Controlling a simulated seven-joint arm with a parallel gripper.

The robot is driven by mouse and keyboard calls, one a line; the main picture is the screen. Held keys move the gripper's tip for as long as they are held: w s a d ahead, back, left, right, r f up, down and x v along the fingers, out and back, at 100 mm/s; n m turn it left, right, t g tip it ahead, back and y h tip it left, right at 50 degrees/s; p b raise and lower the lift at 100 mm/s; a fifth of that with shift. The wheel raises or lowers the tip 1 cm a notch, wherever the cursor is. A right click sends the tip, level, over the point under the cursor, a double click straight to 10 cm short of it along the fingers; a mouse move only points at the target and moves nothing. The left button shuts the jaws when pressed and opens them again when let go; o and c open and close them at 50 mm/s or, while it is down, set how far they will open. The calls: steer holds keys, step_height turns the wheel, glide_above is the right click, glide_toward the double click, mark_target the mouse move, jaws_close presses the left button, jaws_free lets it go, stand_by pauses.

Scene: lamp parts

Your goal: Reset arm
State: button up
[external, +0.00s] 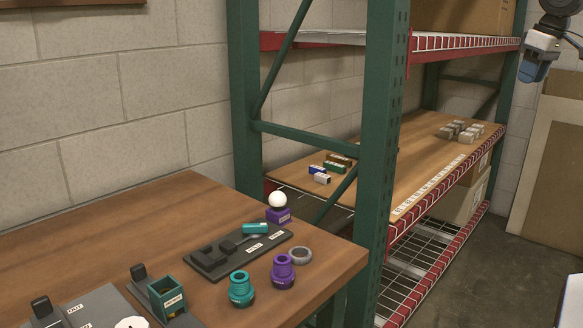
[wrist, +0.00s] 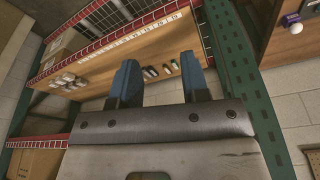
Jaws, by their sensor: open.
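My gripper (wrist: 158,82) shows in the wrist view with its two blue fingers apart and nothing between them. In the external view my gripper (external: 534,66) is at the top right, raised in front of the far end of the rack, away from the table. The lamp parts lie on the wooden table (external: 120,232): a white bulb (external: 277,199) on a purple block (external: 279,215), a teal base (external: 240,289), a purple base (external: 284,271) and a grey ring (external: 300,255). A dark tray (external: 207,262) holds a teal cylinder (external: 255,228).
A green-posted rack (external: 380,120) with red shelf beams stands behind the table. Its wooden shelf carries small coloured boxes (external: 331,168) and several pale boxes (external: 461,131). A teal holder (external: 168,299) is at the table's front. The space around my gripper looks free.

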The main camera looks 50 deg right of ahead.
steer(key=s+a+f+n, duration=0.3)
steer(key=s+a+f, duration=0.1)
steer(key=s+f, duration=0.2)
steer(key=shift+s+y, duration=0.2)
steer(key=shift+y, duration=0.2)
stand_by(0.8)
